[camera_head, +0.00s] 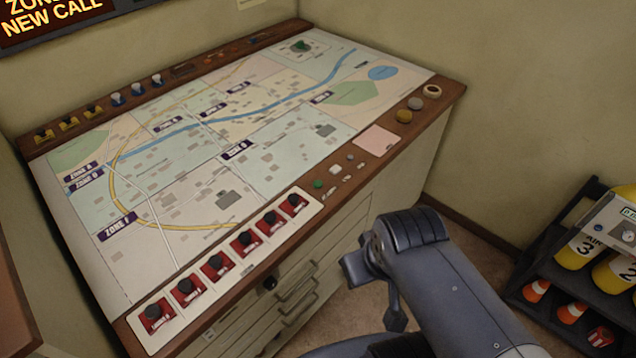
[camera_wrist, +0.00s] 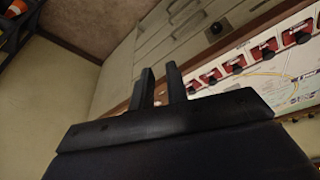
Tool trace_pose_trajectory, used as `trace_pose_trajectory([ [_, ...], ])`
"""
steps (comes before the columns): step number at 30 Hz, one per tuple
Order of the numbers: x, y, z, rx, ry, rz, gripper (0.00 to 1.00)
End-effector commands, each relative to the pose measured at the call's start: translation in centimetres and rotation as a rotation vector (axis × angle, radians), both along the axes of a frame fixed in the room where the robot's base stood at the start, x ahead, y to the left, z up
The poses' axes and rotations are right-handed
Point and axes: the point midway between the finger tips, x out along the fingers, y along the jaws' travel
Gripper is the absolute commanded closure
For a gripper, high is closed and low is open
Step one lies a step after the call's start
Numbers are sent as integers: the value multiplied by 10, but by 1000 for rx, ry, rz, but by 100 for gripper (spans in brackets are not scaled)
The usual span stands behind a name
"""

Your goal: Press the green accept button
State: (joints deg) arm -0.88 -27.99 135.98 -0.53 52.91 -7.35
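The green button (camera_head: 317,183) is a small round knob on the wooden front rim of the map console, right of the row of red switches. A white button (camera_head: 335,169) and a grey one (camera_head: 350,157) sit just beyond it. My gripper (camera_head: 376,290) is in front of the console, below and to the right of the green button, clear of it and touching nothing visible. In the wrist view my gripper (camera_wrist: 160,84) shows two dark fingers with a gap between them and nothing held. I cannot make out the green button in the wrist view.
Several red switches on a white panel (camera_head: 316,205) line the front edge; they also show in the wrist view (camera_wrist: 302,37). Drawers with handles (camera_head: 297,287) are below. Yellow cylinders on a dark rack (camera_head: 530,285) and orange cones stand at right. A green piece (camera_head: 302,46) lies on the map.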

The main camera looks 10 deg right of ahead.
Motion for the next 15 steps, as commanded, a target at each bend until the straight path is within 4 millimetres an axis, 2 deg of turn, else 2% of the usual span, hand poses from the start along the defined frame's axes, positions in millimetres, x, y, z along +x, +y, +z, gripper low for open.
trace_pose_trajectory([
  [1,0,0,0,0,0,0,89],
  [5,0,0,0,0,0,0,100],
  [15,0,0,0,0,0,0,100],
])
